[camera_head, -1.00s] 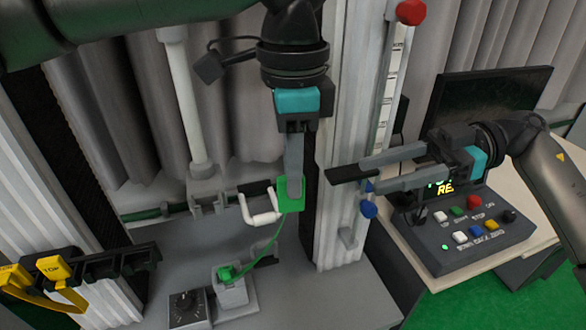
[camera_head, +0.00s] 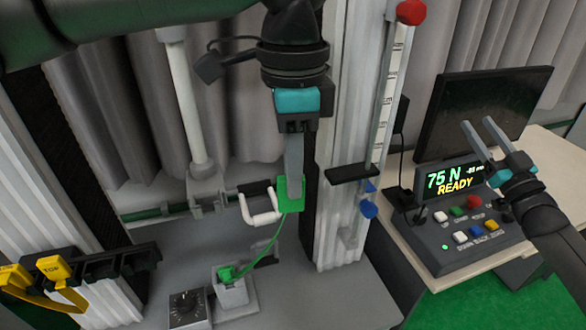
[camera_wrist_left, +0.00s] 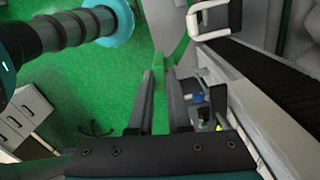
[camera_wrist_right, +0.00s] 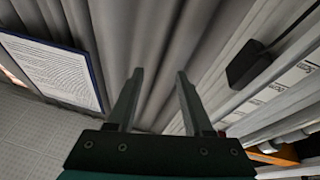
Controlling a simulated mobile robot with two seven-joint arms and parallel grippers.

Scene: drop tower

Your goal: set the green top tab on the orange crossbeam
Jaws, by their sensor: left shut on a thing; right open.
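In the left wrist view the tab (camera_wrist_left: 174,58) shows as a green strip at the fingertips. A thin green cord runs from the tab down to a green plug (camera_head: 228,272) in a grey block. My right gripper (camera_head: 484,126) is open and empty, in front of the dark monitor. No orange crossbeam shows in the head view. An orange patch (camera_wrist_right: 281,154) shows in the right wrist view; I cannot tell whether it is the crossbeam.
A white U-shaped handle (camera_head: 262,207) is left of the tab. A yellow tab marked TOP (camera_head: 53,267) sits on a black rack (camera_head: 118,262). The control box (camera_head: 470,232) reads 75 N READY. A red-topped scale (camera_head: 390,95) stands by the column.

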